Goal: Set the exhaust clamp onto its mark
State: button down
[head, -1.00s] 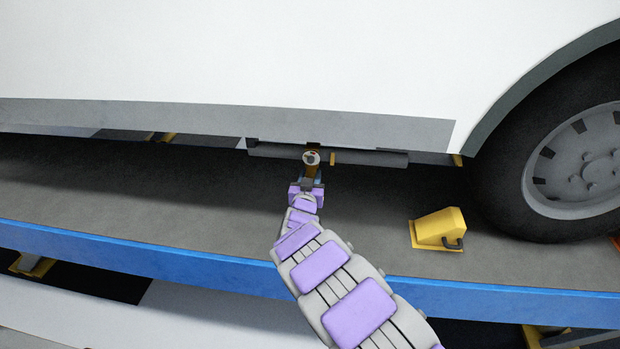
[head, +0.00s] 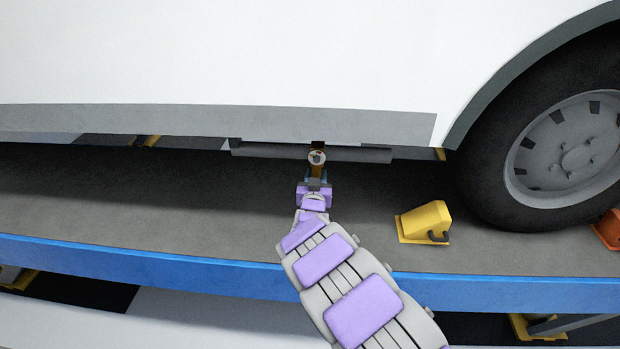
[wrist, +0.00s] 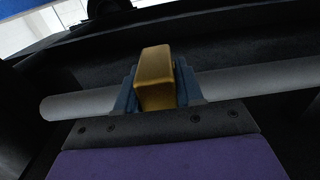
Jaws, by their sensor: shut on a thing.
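The exhaust clamp is a brass-coloured piece (head: 317,168) with a round pale face at its top. It also shows as a gold block (wrist: 154,75) in the wrist view. My gripper (head: 315,182) is shut on it, with its blue fingers (wrist: 155,92) on both sides of the block. The grey exhaust pipe (head: 270,151) runs under the vehicle's skirt, behind the clamp. It crosses behind the fingers in the wrist view (wrist: 80,104). I cannot tell whether clamp and pipe touch. No mark is visible on the pipe; the clamp covers that stretch.
The white vehicle body (head: 220,55) hangs low over the pipe. A yellow wheel chock (head: 425,222) sits on the grey lift deck (head: 120,200), left of the wheel (head: 565,150). The deck's blue edge (head: 150,265) crosses in front. An orange object (head: 608,228) is at the right.

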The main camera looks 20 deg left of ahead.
jog(key=c, duration=0.8)
grip_release()
jog(key=shift+a, duration=0.15)
jog(key=shift+s, duration=0.1)
jog(key=p+v, duration=0.1)
jog(key=v, duration=1.6)
